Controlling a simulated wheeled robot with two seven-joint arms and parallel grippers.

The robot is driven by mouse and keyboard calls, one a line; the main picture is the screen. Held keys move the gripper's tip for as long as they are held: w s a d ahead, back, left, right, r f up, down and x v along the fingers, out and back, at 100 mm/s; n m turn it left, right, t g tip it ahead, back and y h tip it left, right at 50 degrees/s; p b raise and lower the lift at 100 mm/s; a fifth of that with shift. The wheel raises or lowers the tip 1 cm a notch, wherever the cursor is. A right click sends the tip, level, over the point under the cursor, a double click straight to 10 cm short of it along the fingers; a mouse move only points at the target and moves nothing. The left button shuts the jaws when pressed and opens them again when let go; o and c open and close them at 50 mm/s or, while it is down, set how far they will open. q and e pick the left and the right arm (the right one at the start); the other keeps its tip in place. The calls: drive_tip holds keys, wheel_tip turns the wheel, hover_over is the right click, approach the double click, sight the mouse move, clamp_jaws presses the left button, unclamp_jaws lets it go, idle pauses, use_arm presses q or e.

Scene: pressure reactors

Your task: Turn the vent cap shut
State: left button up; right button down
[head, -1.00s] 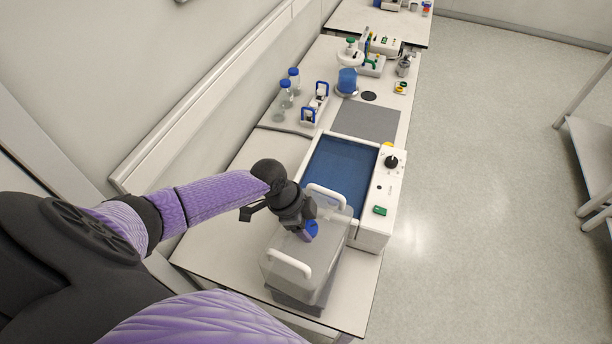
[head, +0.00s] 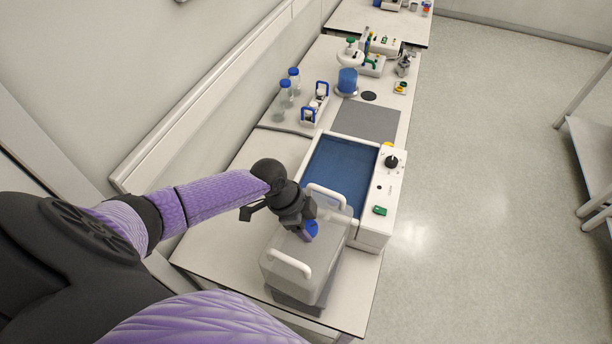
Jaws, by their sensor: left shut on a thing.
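The vent cap (head: 312,228) is a small blue cap on top of a translucent grey container (head: 282,262) with two white handles. The container stands at the near end of the bench. My left gripper (head: 306,233) points down at the cap from above and is shut on it. The gripper hides part of the cap, so its exact turn angle cannot be told. My right gripper is not in view.
A blue-topped bath (head: 342,172) with a white control panel, black knob (head: 391,162) and green switch (head: 380,210) stands right behind the container. Blue-capped bottles (head: 286,90) and a small rack (head: 315,104) stand farther back. The floor at right is clear.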

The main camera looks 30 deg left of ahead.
use_arm(q)
drive_tip(key=o, duration=1.3)
drive_tip(key=v, duration=1)
